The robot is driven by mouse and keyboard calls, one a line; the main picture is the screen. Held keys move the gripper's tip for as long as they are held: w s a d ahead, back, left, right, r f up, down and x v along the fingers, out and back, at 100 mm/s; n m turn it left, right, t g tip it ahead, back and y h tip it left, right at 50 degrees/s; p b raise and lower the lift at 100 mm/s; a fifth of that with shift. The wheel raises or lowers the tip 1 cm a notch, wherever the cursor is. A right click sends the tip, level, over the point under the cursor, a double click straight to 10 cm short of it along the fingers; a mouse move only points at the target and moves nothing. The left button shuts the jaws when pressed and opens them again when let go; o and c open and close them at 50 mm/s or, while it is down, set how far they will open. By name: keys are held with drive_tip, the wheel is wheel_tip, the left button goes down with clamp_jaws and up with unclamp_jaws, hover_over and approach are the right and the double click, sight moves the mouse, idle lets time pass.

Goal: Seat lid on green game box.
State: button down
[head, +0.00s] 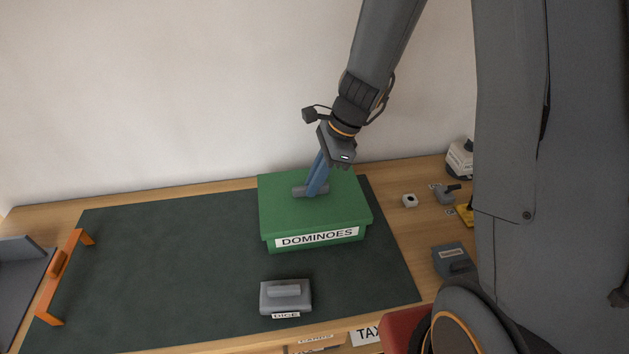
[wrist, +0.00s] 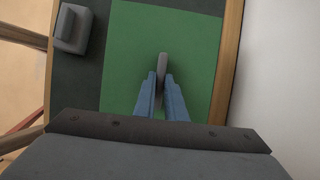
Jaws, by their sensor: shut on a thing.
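The green game box (head: 320,240), labelled DOMINOES, stands on the dark mat at the back right. Its green lid (head: 340,212) lies over the box top; a seam shows above the label, and I cannot tell whether it is fully down. A grey handle (head: 298,191) stands on the lid's middle. My gripper (head: 314,192) comes down from above with its blue fingers shut on this handle. In the wrist view, the fingers (wrist: 161,88) close around the grey handle (wrist: 161,64), with the green lid (wrist: 130,55) filling the view beneath. The box walls are hidden there.
A grey box labelled DICE (head: 286,298) sits on the mat (head: 180,270) in front. An orange handled bar (head: 62,270) lies at the left. Small grey items (head: 445,194) and a dark box (head: 453,260) stand at the right. The mat's middle is clear.

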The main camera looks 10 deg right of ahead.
drive_tip(key=shift+f, duration=0.3)
idle(0.4)
drive_tip(key=c, duration=1.7)
unclamp_jaws()
drive_tip(key=shift+c, duration=0.2)
drive_tip(key=shift+r+p, duration=3.5)
drive_tip(key=shift+r, duration=0.05)
